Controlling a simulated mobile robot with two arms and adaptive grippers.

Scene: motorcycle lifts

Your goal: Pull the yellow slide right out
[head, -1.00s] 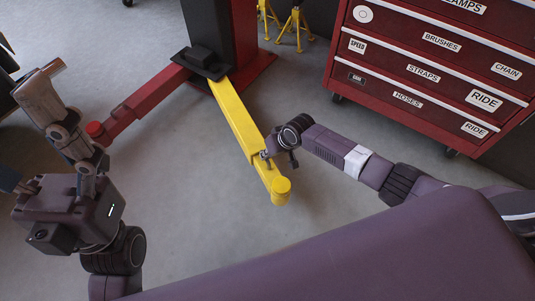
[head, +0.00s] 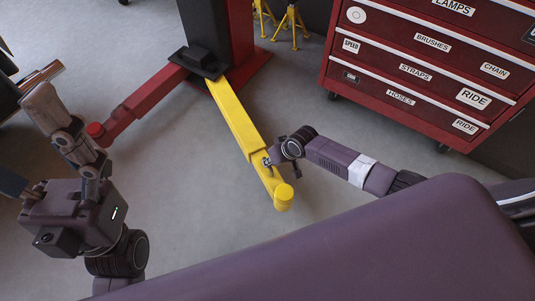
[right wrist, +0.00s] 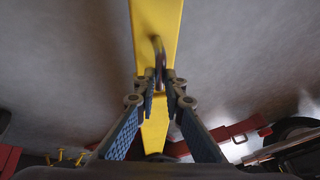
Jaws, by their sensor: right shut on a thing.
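The yellow slide (head: 271,180) shows at the outer end of the yellow lift arm (head: 233,112), with a round yellow pad on its tip. It also shows in the right wrist view (right wrist: 157,15). My right gripper (head: 269,160) is at the slide, near the mouth of the outer arm. In the right wrist view, my right gripper (right wrist: 160,80) is shut on a metal loop handle (right wrist: 159,50) on the slide. The fingers partly hide the handle. My left gripper (head: 28,145) is at the left, its fingers spread and empty, away from the slide.
A red lift arm (head: 135,103) reaches left from the dark column foot (head: 199,62). A red tool cabinet (head: 415,75) on castors stands at the upper right. Yellow stands (head: 291,22) are behind. The grey floor past the slide's tip is clear.

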